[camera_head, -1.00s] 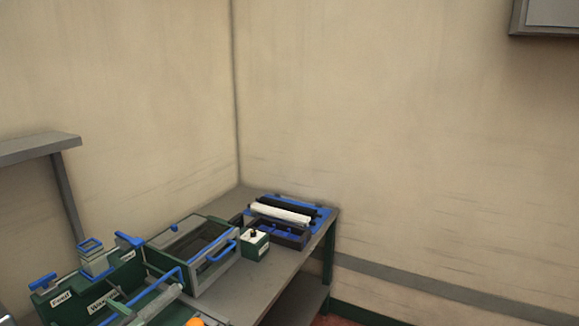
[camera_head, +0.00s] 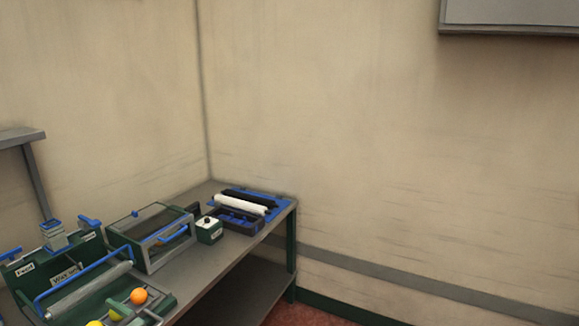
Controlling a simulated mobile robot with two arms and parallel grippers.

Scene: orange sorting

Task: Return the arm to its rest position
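Neither of my grippers nor my arms shows in the head view, so their rest position cannot be seen. An orange fruit (camera_head: 138,296) lies in the green sorting tray (camera_head: 165,302) at the lower left. A grey roller (camera_head: 90,290) with a blue handle lies across the green machine behind the fruits.
A grey workbench (camera_head: 235,275) runs along the left wall into the corner. On it stand a framed glass box (camera_head: 150,232), a small switch box (camera_head: 209,230) and a blue tray with rollers (camera_head: 245,207). A grey shelf (camera_head: 20,138) is at left; reddish floor (camera_head: 320,312) shows at right.

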